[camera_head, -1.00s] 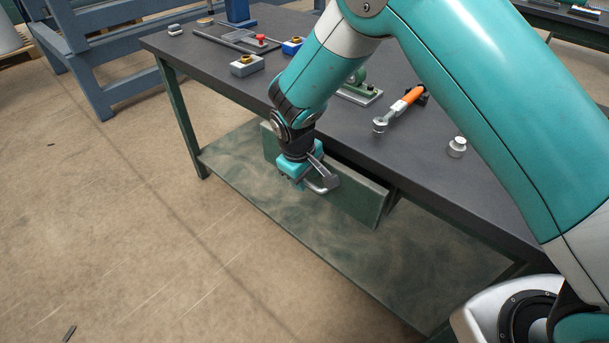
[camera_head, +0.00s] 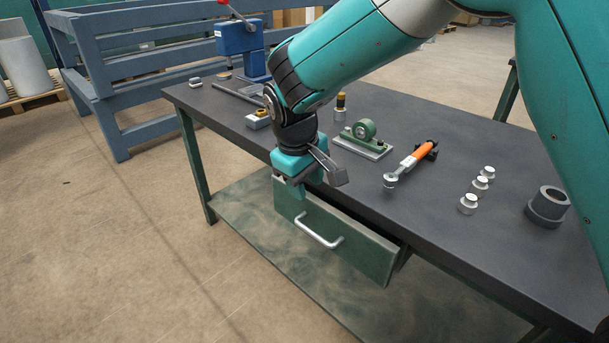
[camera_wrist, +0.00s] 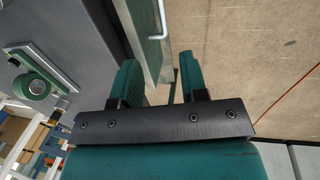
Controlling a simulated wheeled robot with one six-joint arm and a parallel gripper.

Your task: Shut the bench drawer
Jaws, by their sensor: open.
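The green bench drawer (camera_head: 362,250) stands partly open under the dark bench top, with a dark gap behind its front panel. Its silver bar handle (camera_head: 319,231) is uncovered. My gripper (camera_head: 299,187) is open and empty, at the upper left of the drawer front, above the handle. In the wrist view my gripper's two teal fingers (camera_wrist: 160,82) are spread apart, and the drawer front (camera_wrist: 147,45) runs down toward the space between them. The handle (camera_wrist: 163,22) is also visible there. Whether a finger touches the panel I cannot tell.
The bench top (camera_head: 430,225) holds a green bearing fixture (camera_head: 364,138), an orange-handled tool (camera_head: 412,162), small silver parts (camera_head: 480,185) and a dark ring (camera_head: 547,206). A lower shelf (camera_head: 250,225) lies under the drawer. The floor before the bench is clear.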

